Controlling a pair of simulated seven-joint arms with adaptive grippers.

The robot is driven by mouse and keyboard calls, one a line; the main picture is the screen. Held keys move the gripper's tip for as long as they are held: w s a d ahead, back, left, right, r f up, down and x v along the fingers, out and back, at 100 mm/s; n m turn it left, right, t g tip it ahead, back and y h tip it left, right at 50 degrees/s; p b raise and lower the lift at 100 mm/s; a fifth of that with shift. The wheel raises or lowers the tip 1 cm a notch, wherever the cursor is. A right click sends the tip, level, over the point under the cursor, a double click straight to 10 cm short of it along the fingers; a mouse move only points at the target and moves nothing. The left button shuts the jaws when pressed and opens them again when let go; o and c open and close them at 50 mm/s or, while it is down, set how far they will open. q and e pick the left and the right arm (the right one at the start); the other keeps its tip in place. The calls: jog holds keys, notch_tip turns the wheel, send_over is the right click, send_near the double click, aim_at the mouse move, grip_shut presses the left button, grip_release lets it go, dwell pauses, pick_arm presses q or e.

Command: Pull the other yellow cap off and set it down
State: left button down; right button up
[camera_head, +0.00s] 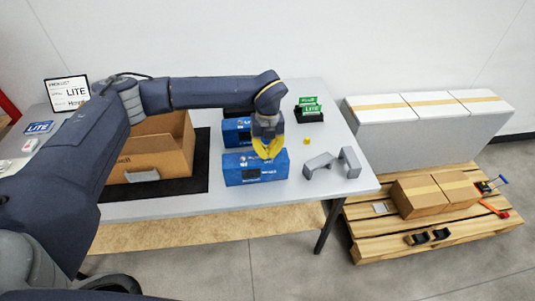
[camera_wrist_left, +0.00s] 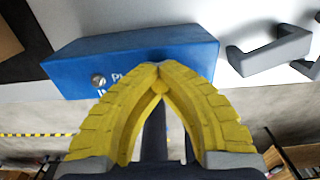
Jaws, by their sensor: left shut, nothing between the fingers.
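My left gripper (camera_head: 267,156) has yellow fingers and is over the front blue analyser box (camera_head: 240,172). In the left wrist view the fingers (camera_wrist_left: 160,80) are shut with nothing between them, and their tips overlap the edge of the blue box (camera_wrist_left: 190,50). A silver round fitting (camera_wrist_left: 98,80) shows bare on the box, left of the fingers. A small yellow cap (camera_head: 306,141) lies on the table right of the boxes. I see no other yellow cap; the fingers hide part of the box. My right gripper is not in view.
A second blue box (camera_head: 233,132) stands behind the front one. Grey brackets (camera_head: 319,164) stand to the right on the table (camera_head: 330,118), and a green card holder (camera_head: 309,111) stands behind. An open cardboard box (camera_head: 150,160) is at the left on a black mat.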

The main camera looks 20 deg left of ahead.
aim_at(268, 150)
pick_arm(q)
jog(key=shift+r, duration=0.3)
jog(key=shift+r, duration=3.4)
jog(key=shift+w, duration=0.1)
